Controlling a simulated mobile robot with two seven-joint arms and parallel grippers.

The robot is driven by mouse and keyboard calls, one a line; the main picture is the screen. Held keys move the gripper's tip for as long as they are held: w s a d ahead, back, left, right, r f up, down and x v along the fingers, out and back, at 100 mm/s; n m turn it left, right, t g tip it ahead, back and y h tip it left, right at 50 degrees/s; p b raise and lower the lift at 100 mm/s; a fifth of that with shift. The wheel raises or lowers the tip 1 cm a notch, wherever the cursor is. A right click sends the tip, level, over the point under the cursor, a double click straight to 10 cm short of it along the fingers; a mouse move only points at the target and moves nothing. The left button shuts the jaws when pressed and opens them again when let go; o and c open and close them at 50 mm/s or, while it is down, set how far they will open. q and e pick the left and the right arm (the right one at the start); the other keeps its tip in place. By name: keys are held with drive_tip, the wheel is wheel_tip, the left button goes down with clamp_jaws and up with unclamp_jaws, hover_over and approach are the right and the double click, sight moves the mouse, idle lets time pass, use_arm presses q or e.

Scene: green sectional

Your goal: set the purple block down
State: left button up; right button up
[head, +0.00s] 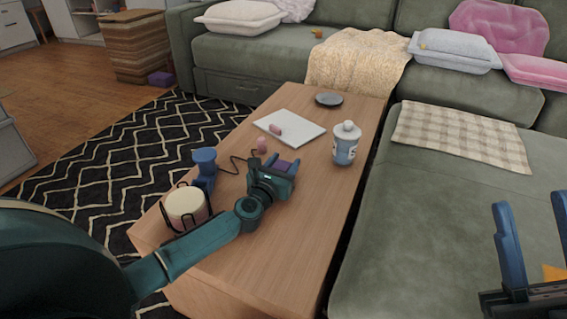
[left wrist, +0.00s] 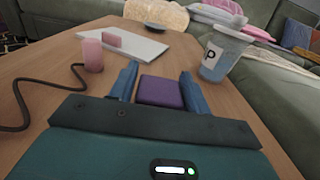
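The purple block (head: 286,168) is between the two blue fingers of my left gripper (head: 282,165), low over the wooden coffee table (head: 300,225). In the left wrist view the purple block (left wrist: 161,92) fills the space between the fingers, so the gripper looks shut on it. Whether its underside touches the table is hidden. My right gripper (head: 535,225) is at the lower right over the green sofa, its blue fingers wide apart and empty.
A labelled bottle (head: 346,144) stands right of my left gripper. A pink cylinder (head: 262,145), a white tablet-like slab (head: 290,127) and a dark coaster (head: 329,99) lie beyond. A blue object (head: 204,165), black cable and cream candle (head: 187,207) are left. Bare tabletop shows around the bottle.

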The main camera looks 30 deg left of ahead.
use_arm(q)
drive_tip(key=shift+o, duration=1.3)
